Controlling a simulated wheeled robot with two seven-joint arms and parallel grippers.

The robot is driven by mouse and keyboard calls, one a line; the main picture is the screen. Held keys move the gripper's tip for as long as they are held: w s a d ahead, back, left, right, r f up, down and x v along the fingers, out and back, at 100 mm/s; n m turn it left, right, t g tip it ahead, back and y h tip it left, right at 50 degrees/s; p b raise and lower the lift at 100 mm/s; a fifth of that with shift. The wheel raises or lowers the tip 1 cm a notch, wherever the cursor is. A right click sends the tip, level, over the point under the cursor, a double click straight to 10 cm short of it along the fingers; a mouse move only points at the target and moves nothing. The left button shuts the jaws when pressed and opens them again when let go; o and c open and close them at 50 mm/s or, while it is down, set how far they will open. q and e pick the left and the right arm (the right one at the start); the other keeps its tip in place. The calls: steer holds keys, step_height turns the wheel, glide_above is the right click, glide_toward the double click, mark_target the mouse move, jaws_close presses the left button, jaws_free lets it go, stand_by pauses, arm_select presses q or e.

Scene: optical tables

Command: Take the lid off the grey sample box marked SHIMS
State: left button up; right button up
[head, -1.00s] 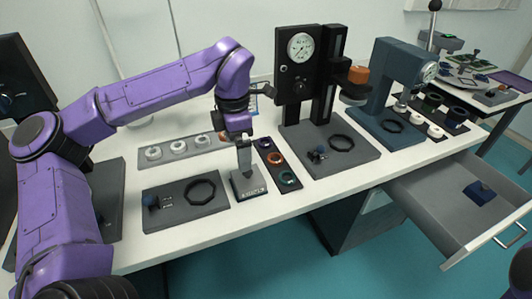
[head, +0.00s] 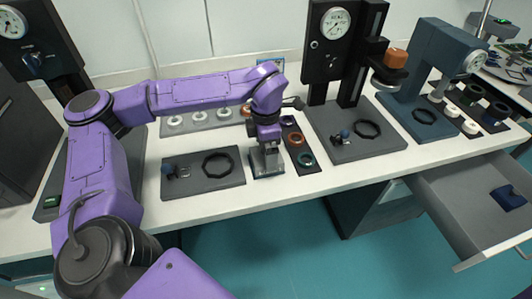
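The small grey sample box (head: 267,165) stands on the white bench, between a dark grey mat with a black ring and a dark tray of coloured rings. Its lid appears to be on, but the gripper covers much of the top. The lettering on its front is too small to read here. My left gripper (head: 271,148) points straight down at the top of the box. Its fingertips are at or very near the lid; whether they touch or grip it is not clear. My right gripper is out of view.
A tray of coloured rings (head: 297,146) lies close to the right of the box. A dark mat (head: 228,181) lies close to its left. A black gauge press (head: 325,65) stands to the right. A drawer (head: 440,190) hangs open at the right front.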

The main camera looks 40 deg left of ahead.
arm_select(q)
steer(key=c, duration=0.9)
steer(key=shift+o, duration=0.2)
